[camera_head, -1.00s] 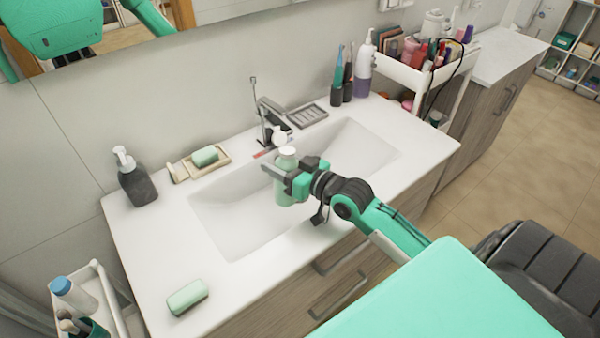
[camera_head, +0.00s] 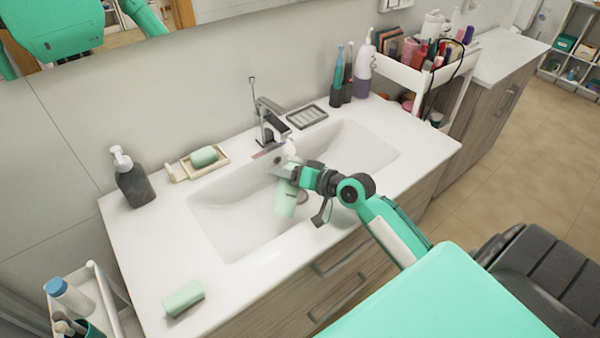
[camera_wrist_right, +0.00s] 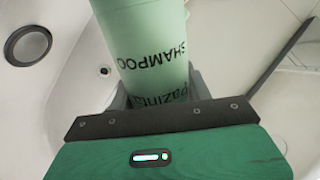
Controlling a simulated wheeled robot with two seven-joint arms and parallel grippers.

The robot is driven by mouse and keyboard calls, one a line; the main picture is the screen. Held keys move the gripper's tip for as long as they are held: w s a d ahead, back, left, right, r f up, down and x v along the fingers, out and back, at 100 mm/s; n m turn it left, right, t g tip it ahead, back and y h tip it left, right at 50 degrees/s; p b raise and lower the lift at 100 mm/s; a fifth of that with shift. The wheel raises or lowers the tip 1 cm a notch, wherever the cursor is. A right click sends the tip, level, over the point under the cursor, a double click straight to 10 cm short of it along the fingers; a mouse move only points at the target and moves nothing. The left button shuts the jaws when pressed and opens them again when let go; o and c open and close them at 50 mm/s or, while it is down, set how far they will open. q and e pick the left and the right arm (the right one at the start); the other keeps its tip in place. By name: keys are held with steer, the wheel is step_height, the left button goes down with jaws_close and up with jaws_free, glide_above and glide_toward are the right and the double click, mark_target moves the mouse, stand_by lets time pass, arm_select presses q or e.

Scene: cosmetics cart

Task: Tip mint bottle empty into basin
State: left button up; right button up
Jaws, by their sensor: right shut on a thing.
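My right gripper (camera_head: 290,174) is shut on the mint bottle (camera_head: 285,200) and holds it over the basin (camera_head: 238,225). My left gripper is not in view.
The faucet (camera_head: 268,120) stands close behind the gripper. A soap dish (camera_head: 205,160), dark pump bottle (camera_head: 132,180) and loose soap bar (camera_head: 184,299) sit on the counter.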

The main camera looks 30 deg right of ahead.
steer(key=shift+a+r+m+p, duration=0.15)
steer(key=shift+r+m+p, duration=0.35)
steer(key=shift+r+p, duration=0.1)
steer(key=shift+s+f+g, duration=0.1)
steer(key=shift+f+g, duration=0.2)
steer(key=shift+f, duration=0.15)
steer(key=shift+s+a+f+m+g+y, duration=0.1)
steer(key=shift+f+m+g+y, duration=0.4)
steer(key=shift+m, duration=0.6)
steer(key=shift+w+d+f+m+y+p, duration=0.3)
steer(key=shift+w+d+f+m+p, duration=0.25)
steer(key=shift+m+p, duration=0.2)
steer(key=shift+s+m+g+p, duration=0.1)
steer(key=shift+m+g+p, duration=0.25)
steer(key=shift+p, duration=0.25)
steer(key=shift+f+m+y, duration=0.3)
steer(key=shift+f, duration=0.05)
steer(key=shift+r+g+p, duration=0.1)
steer(key=shift+g+p, duration=0.15)
steer(key=shift+p, duration=0.3)
steer(key=shift+d+r+m+y+p, duration=0.1)
steer(key=shift+r+m+y+p, duration=0.25)
steer(key=shift+m+p, duration=0.45)
